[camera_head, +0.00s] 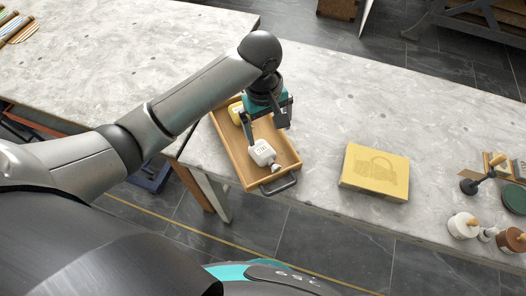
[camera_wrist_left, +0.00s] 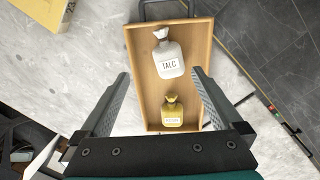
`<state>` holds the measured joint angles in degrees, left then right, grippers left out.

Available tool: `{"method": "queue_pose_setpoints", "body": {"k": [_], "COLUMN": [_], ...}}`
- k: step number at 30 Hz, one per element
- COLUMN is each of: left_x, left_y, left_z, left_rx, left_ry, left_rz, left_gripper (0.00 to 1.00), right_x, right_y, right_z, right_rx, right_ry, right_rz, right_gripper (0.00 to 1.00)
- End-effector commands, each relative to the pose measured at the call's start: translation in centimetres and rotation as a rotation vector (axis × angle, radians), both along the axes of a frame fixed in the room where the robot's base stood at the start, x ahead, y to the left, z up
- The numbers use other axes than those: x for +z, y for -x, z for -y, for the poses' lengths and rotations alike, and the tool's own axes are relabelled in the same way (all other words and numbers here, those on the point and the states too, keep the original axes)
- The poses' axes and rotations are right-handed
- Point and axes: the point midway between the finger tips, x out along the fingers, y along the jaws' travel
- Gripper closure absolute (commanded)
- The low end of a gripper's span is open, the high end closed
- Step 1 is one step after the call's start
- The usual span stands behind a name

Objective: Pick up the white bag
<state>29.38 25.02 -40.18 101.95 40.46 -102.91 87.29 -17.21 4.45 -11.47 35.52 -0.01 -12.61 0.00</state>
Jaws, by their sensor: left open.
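The white bag (camera_head: 263,153), with a tied neck and a label reading "TALC", lies in a shallow wooden tray (camera_head: 284,143) near the tray's handle end. It also shows in the left wrist view (camera_wrist_left: 169,62), at the upper middle. A yellow bag (camera_wrist_left: 172,112) lies behind it in the tray, partly hidden by my gripper in the head view. My left gripper (camera_head: 268,131) is open and points down above the tray. In the left wrist view its fingers (camera_wrist_left: 160,73) stand wide apart, to either side of the bag, with nothing gripped. My right gripper is not in view.
The tray, with a dark handle (camera_head: 279,184), sits at the front edge of a grey stone-topped table (camera_head: 330,120). A yellow box (camera_head: 375,172) stands to the right. Several jars and tools (camera_head: 464,225) are at the far right. The tabletop behind the box is clear.

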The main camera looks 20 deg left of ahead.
Motion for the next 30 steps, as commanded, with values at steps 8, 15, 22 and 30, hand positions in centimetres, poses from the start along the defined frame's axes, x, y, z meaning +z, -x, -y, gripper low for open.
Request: {"method": "queue_pose_setpoints", "body": {"k": [8,15,22,30], "left_x": [2.3,-1.6,-6.1,-8.1], "left_y": [-1.6,-1.6,-1.5,-1.5], "left_z": [-2.1,-2.2,-2.1,-2.0], "left_rx": [0.190,0.201,0.198,0.197], "left_ry": [-0.070,-0.073,-0.072,-0.070], "left_rz": [-0.043,-0.048,-0.046,-0.043], "left_gripper": [0.00,0.00,0.00,0.00], "right_x": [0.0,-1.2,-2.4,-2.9], "right_y": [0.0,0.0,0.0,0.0], "right_z": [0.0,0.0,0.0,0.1], "right_rx": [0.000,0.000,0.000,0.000], "right_ry": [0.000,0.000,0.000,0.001], "right_rz": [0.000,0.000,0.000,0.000], "right_gripper": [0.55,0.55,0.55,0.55]}}
